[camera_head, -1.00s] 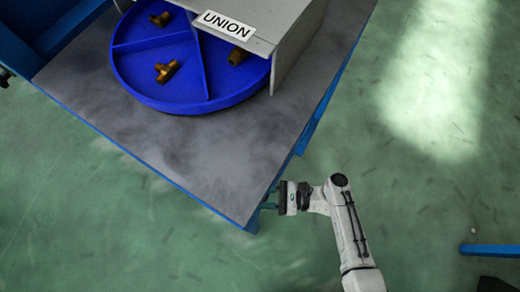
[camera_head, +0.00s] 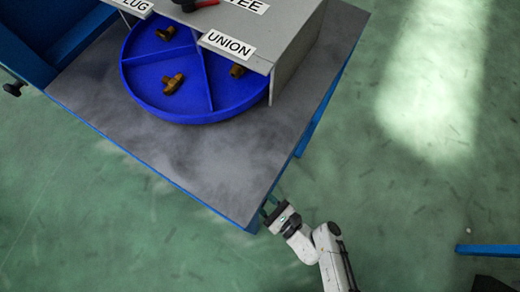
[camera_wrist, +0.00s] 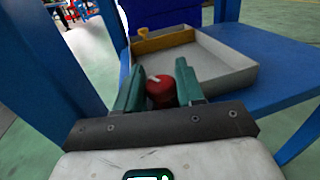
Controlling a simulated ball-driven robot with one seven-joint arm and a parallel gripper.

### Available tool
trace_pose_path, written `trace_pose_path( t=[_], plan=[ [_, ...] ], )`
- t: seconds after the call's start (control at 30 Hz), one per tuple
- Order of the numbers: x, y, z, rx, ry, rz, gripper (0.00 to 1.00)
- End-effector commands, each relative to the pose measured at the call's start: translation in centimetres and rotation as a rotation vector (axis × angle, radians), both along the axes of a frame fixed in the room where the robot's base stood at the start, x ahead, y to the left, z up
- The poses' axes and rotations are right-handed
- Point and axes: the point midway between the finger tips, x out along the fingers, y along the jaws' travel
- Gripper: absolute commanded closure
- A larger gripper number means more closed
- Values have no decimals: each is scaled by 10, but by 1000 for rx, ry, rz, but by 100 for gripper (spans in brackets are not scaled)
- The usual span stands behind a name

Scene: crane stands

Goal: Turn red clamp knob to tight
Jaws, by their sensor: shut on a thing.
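The red clamp knob (camera_wrist: 160,93) shows in the wrist view, a short red cylinder with a white mark on its top. My gripper (camera_wrist: 159,80) has its two green fingers on either side of the knob and is shut on it. The fingers hide parts of the knob's sides. In the head view my gripper (camera_head: 273,208) is at the near corner of the grey-topped table (camera_head: 215,175). The knob is hidden there, and no tight or loose marking is readable.
In the wrist view, a pale open tray (camera_wrist: 222,72) rests on a blue shelf (camera_wrist: 275,55) beyond the knob, with blue legs at both sides. In the head view, a blue divided dish (camera_head: 190,117) with brass fittings sits under a grey labelled cover (camera_head: 285,35).

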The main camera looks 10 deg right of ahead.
Motion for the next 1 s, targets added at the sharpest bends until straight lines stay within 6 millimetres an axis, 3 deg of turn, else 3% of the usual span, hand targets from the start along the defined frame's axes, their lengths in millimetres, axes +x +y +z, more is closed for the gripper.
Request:
trace_pose_path(
  t=[0.57,0.6,0.8,1.0],
  plan=[
    [0,0,0,0,1,-33,93],
    [0,0,0,-1,1,-32,60],
    [0,0,0,0,0,-32,43],
    [0,0,0,0,0,-31,43]
  ],
)
